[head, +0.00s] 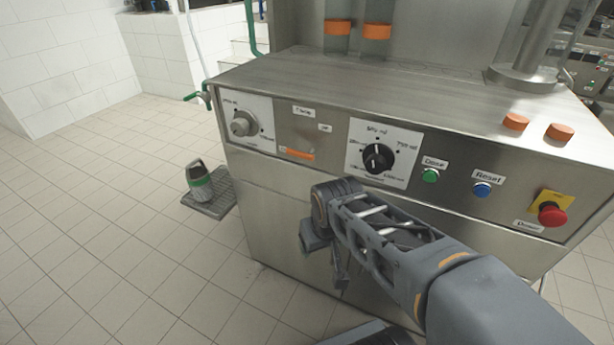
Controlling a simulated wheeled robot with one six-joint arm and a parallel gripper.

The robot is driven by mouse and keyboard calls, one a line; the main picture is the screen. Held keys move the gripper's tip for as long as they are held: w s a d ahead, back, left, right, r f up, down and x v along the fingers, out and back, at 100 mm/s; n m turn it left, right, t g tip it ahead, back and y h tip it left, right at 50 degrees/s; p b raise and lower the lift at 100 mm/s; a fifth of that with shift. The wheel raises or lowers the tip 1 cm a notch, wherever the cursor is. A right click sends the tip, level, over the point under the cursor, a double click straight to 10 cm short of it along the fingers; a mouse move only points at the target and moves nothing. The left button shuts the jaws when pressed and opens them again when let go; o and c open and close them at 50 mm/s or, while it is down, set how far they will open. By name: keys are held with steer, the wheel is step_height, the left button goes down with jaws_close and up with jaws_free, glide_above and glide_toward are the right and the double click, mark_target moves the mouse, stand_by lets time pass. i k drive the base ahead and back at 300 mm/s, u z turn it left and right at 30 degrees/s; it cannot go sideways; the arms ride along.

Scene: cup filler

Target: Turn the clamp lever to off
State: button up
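The front panel of the steel machine (335,133) faces me. An orange bar (298,154), which looks like the clamp lever, lies roughly level on the left half of the panel. My gripper (340,272) hangs below and right of the bar, in front of the lower steel front and apart from the bar. My wrist partly hides it, and its finger opening is not clear.
A grey knob (242,124) is left of the bar. A black dial (378,158), green button (430,175), blue button (482,190) and red stop button (551,214) are to the right. A foot pedal (200,181) stands on the tiled floor at left. Floor around it is clear.

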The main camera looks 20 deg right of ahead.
mark_target(310, 155)
steer(key=z, duration=0.2)
steer(key=k, duration=1.05)
steer(key=u, duration=1.35)
steer(key=i, duration=0.45)
steer(key=z, duration=0.15)
